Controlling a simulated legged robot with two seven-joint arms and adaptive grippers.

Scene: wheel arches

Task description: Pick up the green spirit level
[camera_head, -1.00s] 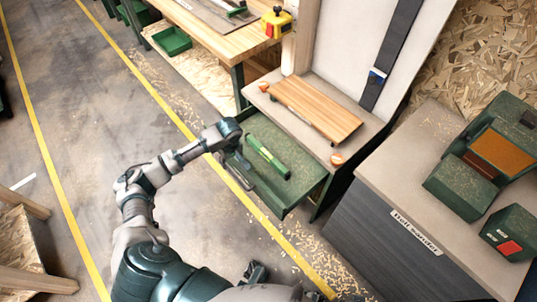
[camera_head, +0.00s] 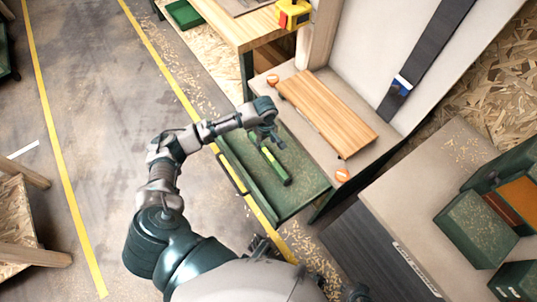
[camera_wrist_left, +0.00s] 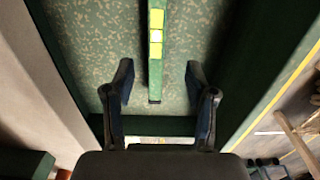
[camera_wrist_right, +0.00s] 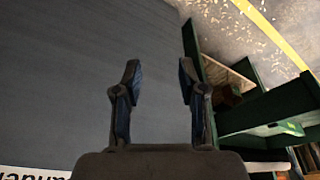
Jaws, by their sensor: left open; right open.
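The green spirit level (camera_head: 275,166) lies in an open green drawer (camera_head: 304,194). In the left wrist view the level (camera_wrist_left: 157,42) shows as a narrow green bar with a bright yellow-green vial section, running away from my palm. My left gripper (camera_head: 268,134) is over the drawer at the level's far end and hides part of it in the head view. In the left wrist view my left gripper (camera_wrist_left: 158,80) is open, with one finger on each side of the level's line and gaps at both sides. My right gripper (camera_wrist_right: 160,76) is open and empty, facing a dark grey panel.
A wooden board (camera_head: 326,110) lies on the surface above the drawer, with orange knobs (camera_head: 342,174) nearby. A grey-topped cabinet (camera_head: 420,190) carrying green machines stands at the right. A workbench (camera_head: 238,24) with a yellow-and-red box (camera_head: 293,14) is behind. Open floor is at the left.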

